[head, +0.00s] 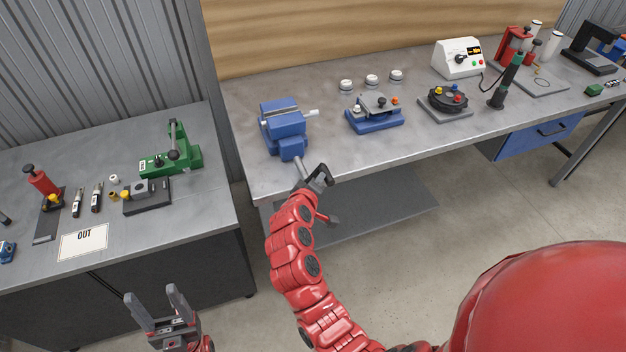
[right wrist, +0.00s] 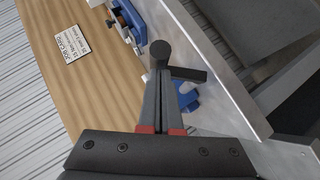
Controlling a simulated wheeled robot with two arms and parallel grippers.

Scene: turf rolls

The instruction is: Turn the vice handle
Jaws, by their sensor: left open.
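The blue vice (head: 283,126) stands at the near left corner of the long bench. A grey rod shows just below its front in the head view. The dark handle (right wrist: 188,74), a bar with a round knob, shows at my fingertips in the right wrist view. My right gripper (head: 316,181) is in front of the vice, beyond the bench's front edge. In the right wrist view its two fingers (right wrist: 159,82) are close together on the handle's knob end; their contact is partly hidden. My left gripper (head: 160,306) is open and empty, low at the left.
The long bench (head: 240,115) also holds a blue fixture (head: 374,116), a round dark fixture (head: 447,101) and a white box (head: 459,58). The left bench (head: 55,150) carries a green tool (head: 172,156) and small parts.

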